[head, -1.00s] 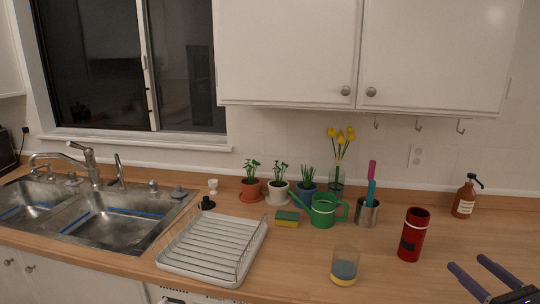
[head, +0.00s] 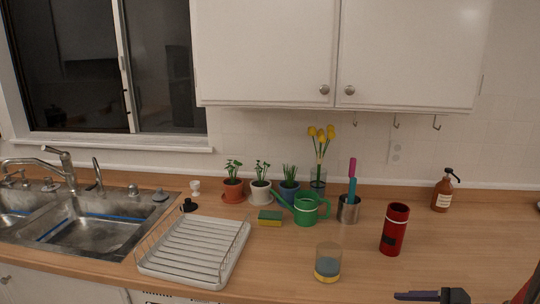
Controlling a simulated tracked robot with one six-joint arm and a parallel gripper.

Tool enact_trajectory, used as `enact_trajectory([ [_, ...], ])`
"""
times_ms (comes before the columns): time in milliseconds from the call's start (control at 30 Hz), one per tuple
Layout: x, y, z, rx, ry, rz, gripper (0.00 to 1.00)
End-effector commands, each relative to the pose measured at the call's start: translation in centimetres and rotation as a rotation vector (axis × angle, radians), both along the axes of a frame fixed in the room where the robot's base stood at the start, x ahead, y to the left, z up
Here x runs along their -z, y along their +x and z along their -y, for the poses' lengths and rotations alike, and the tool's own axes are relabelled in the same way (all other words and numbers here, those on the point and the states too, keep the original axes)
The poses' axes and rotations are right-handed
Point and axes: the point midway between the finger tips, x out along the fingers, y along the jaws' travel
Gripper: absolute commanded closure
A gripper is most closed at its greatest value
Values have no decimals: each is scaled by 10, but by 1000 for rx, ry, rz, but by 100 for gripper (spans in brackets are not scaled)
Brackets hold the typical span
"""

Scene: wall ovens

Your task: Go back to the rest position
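My gripper (head: 398,296) shows at the bottom edge of the head view, right of centre, pointing left. Its dark purple-grey fingers are seen edge-on and partly cut off by the frame, so the gap between them does not show. No object shows at the fingertips. It is in front of the red canister (head: 395,229) and to the right of the glass (head: 328,263) with blue and yellow bands, apart from both in the picture.
The wooden counter (head: 290,280) holds a white dish rack (head: 185,270), a green watering can (head: 307,209), a sponge (head: 270,217), potted plants (head: 261,191), a metal cup (head: 348,211) and a brown pump bottle (head: 442,193). A double sink (head: 95,238) is at left. Cabinets (head: 405,50) hang above.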

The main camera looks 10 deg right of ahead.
Motion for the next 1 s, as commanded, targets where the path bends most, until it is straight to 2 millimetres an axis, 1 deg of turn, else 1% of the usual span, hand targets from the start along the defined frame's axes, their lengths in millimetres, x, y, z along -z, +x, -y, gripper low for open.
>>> enact_trajectory([
  [33, -1, -4, -16, -76, -62, -18, 30],
  [100, 0, -12, -35, -182, -147, -44, 30],
  [200, 1, -23, -58, -329, -266, -73, 30],
  [400, -3, -45, -92, -605, -496, -104, 30],
  [700, -20, -68, -125, -974, -833, -100, 30],
  [1000, -47, -79, -153, -1268, -1149, -40, 30],
])
